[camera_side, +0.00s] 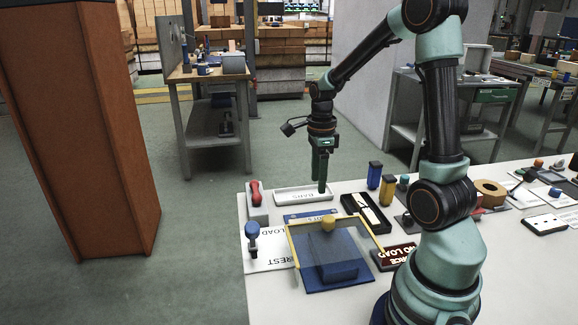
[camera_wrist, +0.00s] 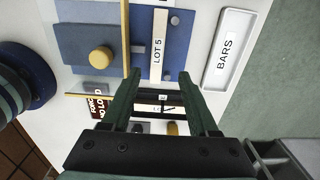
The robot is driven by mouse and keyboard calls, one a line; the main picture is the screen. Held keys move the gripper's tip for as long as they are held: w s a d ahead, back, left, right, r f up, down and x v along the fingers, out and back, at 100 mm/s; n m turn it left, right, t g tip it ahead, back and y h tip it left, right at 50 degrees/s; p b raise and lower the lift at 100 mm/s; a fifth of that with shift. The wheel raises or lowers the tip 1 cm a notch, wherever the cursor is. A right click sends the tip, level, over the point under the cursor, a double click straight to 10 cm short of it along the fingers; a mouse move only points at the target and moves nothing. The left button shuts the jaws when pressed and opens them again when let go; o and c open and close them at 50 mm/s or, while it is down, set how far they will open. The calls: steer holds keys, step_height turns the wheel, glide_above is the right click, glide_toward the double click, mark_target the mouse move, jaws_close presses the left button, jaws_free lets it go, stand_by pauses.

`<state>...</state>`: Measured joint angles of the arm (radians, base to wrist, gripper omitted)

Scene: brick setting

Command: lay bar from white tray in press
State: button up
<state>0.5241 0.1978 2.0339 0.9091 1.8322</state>
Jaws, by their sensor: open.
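The white tray (camera_side: 283,197), labelled BARS, lies at the table's far edge in the side view; it also shows at right in the wrist view (camera_wrist: 209,82). I cannot make out a bar in it. The press (camera_side: 345,283) has a blue base, a yellow-edged clear guard and a yellow knob (camera_side: 328,224). The wrist view shows its blue plate and knob (camera_wrist: 101,58) at upper left. My gripper (camera_side: 321,187) points down by the tray's right end in the side view. In the wrist view its fingers (camera_wrist: 158,78) stand apart, with nothing seen held.
A black tray (camera_side: 381,230) with pale pieces lies right of the press. Blue (camera_side: 374,175) and yellow (camera_side: 387,190) blocks stand behind it. A red-handled device (camera_side: 256,194) and a blue knob (camera_side: 252,230) stand left. A pale LOT 5 strip (camera_wrist: 158,45) lies by the press.

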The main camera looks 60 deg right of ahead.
steer(key=s+a+r+n+t, duration=0.1)
steer(key=a+r+n, duration=0.3)
steer(key=n, duration=0.5)
steer(key=s+a+r+n+t, duration=0.1)
steer(key=a+r+n, duration=0.3)
steer(key=a+n, duration=0.4)
steer(key=s+a+r+n+t, duration=0.1)
steer(key=a+r+n+t, duration=0.2)
steer(key=a+n, duration=0.3)
steer(key=r+n, duration=0.1)
steer(key=n, duration=0.3)
steer(key=shift+s+a+t, duration=0.15)
steer(key=shift+a+t, duration=0.05)
steer(key=shift+t, duration=0.1)
